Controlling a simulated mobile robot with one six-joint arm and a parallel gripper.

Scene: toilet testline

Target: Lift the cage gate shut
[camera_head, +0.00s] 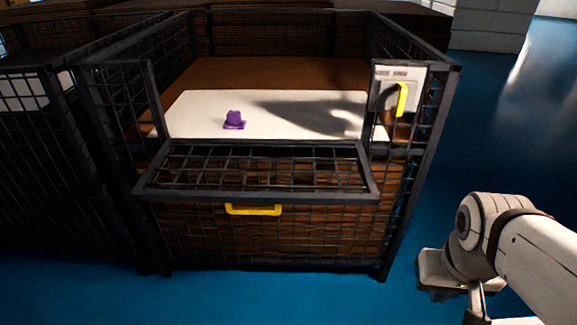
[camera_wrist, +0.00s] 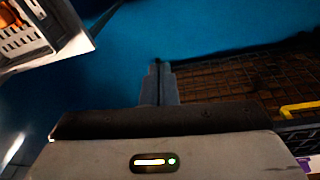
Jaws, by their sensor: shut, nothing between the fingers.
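The black wire cage gate (camera_head: 255,168) hangs folded down and outward at the front of the cage (camera_head: 384,240), leaving the upper front open. A yellow handle (camera_head: 253,210) sits on the gate's lower outer edge. The handle also shows at the right of the wrist view (camera_wrist: 300,108). My gripper (camera_wrist: 160,66) is shut and empty, with its fingers together over the blue floor, apart from the gate and to the left of the handle in that view. In the head view my arm is at the lower right, beside the cage, and the fingertips cannot be made out.
A white panel with a yellow lever (camera_head: 402,99) is on the cage's right front post. A purple object (camera_head: 234,120) lies on a white board (camera_head: 190,116) inside. Another cage (camera_head: 40,150) adjoins at left. Blue floor (camera_head: 250,295) is clear in front.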

